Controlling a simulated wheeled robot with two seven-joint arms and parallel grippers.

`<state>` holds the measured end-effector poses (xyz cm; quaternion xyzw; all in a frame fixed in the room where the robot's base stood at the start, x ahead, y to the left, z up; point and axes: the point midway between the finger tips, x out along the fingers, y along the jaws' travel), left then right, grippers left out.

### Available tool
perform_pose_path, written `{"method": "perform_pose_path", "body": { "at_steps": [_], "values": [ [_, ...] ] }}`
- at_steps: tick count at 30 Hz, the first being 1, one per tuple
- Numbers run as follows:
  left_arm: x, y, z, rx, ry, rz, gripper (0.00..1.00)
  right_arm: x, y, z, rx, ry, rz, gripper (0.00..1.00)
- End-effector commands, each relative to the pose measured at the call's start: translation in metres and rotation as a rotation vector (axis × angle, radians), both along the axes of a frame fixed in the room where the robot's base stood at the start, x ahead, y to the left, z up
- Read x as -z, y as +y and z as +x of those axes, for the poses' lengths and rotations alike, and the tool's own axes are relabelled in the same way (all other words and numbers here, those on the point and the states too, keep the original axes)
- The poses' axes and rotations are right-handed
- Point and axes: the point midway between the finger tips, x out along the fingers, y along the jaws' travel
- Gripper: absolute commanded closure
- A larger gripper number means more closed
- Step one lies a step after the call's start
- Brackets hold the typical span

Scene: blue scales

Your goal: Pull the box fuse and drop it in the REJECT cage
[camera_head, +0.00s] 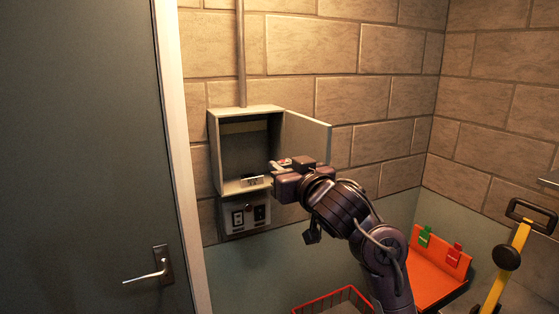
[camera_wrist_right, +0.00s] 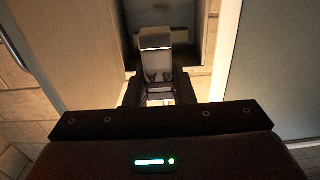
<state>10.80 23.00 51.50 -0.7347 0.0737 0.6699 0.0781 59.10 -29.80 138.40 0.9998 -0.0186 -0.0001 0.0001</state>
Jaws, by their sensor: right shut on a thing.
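The grey fuse box (camera_head: 213,150) hangs on the brick wall, its door (camera_head: 308,136) swung open to the right. My right gripper (camera_head: 268,173) is at the front of the box opening, near its lower right. In the wrist view its fingers (camera_wrist_right: 158,88) are shut on a pale grey block, which I take for the fuse (camera_wrist_right: 156,40). In the head view the gripper hides most of this area, and I cannot tell whether the fuse is clear of its seat. A red-rimmed wire cage (camera_head: 334,297) is partly in view at the bottom edge; no label is readable. My left gripper is not in view.
A switch and socket panel (camera_head: 246,215) sits under the box. A grey door (camera_head: 85,150) with a lever handle (camera_head: 147,275) is at left. An orange tray (camera_head: 440,275) with green and red tags and a yellow-handled lever (camera_head: 505,268) stand at right.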

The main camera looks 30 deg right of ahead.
Motion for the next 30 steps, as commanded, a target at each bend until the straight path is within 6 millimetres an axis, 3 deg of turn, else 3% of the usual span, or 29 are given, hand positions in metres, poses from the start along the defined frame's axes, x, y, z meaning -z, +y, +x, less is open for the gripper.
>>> {"method": "perform_pose_path", "body": {
  "at_steps": [30],
  "values": [
    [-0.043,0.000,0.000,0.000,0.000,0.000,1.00,-0.002,0.003,-0.082,0.000,0.000,0.001,1.00]
  ]
}}
